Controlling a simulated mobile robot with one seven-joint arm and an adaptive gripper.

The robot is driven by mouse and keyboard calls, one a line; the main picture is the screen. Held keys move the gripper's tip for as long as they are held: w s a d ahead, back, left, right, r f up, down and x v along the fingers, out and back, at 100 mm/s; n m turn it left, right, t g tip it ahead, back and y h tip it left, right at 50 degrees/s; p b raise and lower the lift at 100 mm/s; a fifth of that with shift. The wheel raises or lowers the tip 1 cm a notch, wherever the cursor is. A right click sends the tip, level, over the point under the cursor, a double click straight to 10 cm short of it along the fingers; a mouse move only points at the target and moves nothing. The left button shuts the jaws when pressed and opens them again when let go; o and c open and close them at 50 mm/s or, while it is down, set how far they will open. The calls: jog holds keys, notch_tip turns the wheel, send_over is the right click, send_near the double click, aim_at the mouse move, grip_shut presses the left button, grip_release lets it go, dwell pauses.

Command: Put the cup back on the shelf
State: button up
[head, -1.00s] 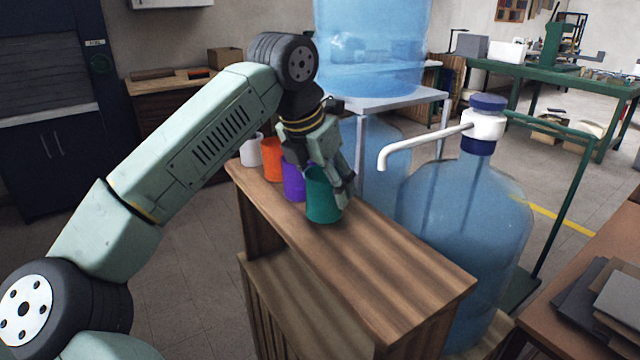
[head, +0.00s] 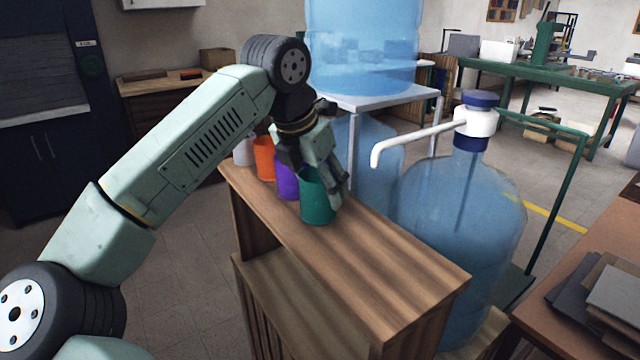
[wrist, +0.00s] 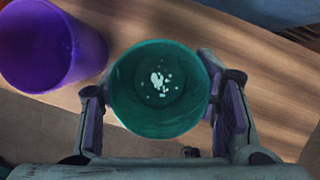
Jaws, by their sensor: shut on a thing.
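A teal cup (head: 317,203) stands upright on the top of a wooden shelf unit (head: 375,262). My gripper (head: 324,186) is shut on it, with one finger on each side. In the wrist view the teal cup (wrist: 160,118) shows from above between the fingers, with small white bits at its bottom. A purple cup (head: 287,180) stands close by on the far side; it also shows in the wrist view (wrist: 45,45). The gripper partly hides the teal cup in the head view.
An orange cup (head: 265,160) and a white cup (head: 244,152) continue the row at the far end. A large blue water bottle with a pump (head: 455,215) stands right of the shelf unit. The near part of the shelf top is clear.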

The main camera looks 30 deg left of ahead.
jog(key=shift+f, duration=0.15)
jog(key=o, duration=1.4)
jog(key=v, duration=1.2)
